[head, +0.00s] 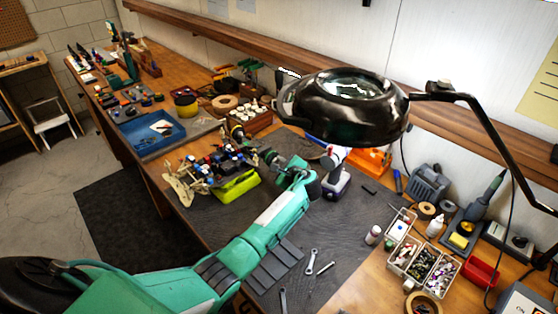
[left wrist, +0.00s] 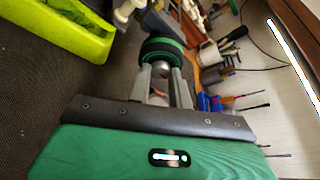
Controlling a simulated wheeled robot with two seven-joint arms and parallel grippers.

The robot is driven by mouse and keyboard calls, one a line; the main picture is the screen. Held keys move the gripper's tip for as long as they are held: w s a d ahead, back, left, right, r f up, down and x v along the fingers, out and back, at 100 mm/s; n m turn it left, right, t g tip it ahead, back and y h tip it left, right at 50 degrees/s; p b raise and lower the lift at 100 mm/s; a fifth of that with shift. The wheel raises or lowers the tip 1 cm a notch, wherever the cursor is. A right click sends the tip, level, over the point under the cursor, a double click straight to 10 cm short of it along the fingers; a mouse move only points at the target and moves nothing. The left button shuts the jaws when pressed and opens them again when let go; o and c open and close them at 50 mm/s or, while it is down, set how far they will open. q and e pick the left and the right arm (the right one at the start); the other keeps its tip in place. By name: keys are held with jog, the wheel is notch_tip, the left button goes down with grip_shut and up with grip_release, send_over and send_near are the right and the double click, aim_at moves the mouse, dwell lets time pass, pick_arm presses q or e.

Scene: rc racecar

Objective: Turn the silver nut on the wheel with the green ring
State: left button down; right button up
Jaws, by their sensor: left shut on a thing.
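The RC car (head: 212,162) sits on the dark bench mat, propped by a lime-green block (head: 237,187). In the left wrist view, a black wheel with a green ring (left wrist: 158,48) faces my left gripper. A silver nut (left wrist: 160,69) is at the wheel's centre. My left gripper (left wrist: 161,76) reaches straight at the wheel, with its two fingers shut on the nut from both sides. In the head view my left gripper (head: 274,160) is at the right end of the car, and the nut is too small to make out there. My right gripper is not in view.
A black magnifier lamp (head: 345,105) hangs over the bench close to my left wrist. A drill (head: 335,182) stands just right of the wrist. Wrenches (head: 311,262) lie on the mat in front. Parts trays (head: 420,262) stand at the right, and a blue tray (head: 150,135) stands at the left.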

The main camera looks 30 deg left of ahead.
pick_arm(q)
jog(key=c, duration=1.3)
grip_release()
jog(key=shift+o, duration=0.2)
jog(key=b+v, duration=0.3)
jog(key=v, duration=1.1)
jog(key=shift+b, duration=0.3)
jog(key=shift+f, duration=0.15)
